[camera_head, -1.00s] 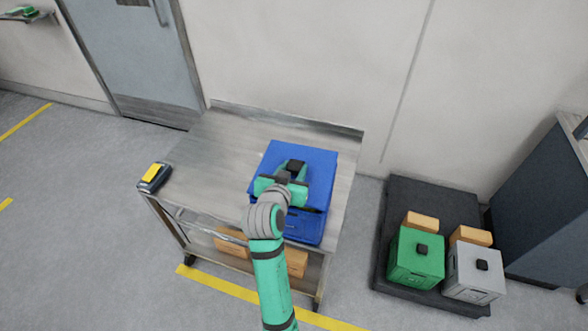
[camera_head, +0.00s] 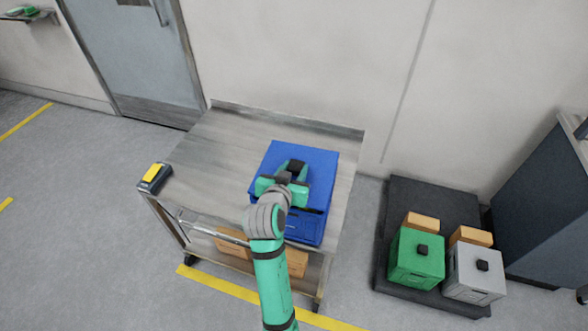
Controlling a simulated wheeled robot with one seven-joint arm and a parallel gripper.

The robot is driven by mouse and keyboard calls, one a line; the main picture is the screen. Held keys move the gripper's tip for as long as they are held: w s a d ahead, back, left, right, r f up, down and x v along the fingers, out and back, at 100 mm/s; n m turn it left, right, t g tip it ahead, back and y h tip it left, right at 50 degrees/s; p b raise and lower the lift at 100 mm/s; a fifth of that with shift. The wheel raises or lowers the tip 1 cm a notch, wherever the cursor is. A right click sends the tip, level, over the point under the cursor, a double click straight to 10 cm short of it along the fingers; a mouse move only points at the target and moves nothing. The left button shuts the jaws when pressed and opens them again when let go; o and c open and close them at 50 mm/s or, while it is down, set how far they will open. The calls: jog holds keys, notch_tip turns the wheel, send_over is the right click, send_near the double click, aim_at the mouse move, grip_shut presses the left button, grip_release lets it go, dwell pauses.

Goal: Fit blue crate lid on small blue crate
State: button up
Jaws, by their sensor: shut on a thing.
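The blue crate lid (camera_head: 313,161) lies over the top of the small blue crate (camera_head: 304,229) on the metal cart. The crate's front wall shows below the lid, with a dark band between them near the front. I cannot tell whether the lid is fully seated. My gripper (camera_head: 294,174) is above the middle of the lid, shut on its dark knob. My gripper and wrist hide the lid's centre and part of its front left edge.
The cart top (camera_head: 222,150) is clear to the left, with a raised rear edge. A yellow and black device (camera_head: 154,177) sits at its left corner. A green crate (camera_head: 416,259) and a grey crate (camera_head: 474,275) stand on a dark platform (camera_head: 431,196) at right.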

jog(key=shift+f, duration=0.25)
jog(key=shift+f, duration=0.4)
jog(key=shift+f, duration=0.4)
dwell(0.4)
dwell(0.4)
jog(key=o, duration=1.7)
jog(key=shift+r, duration=3.5)
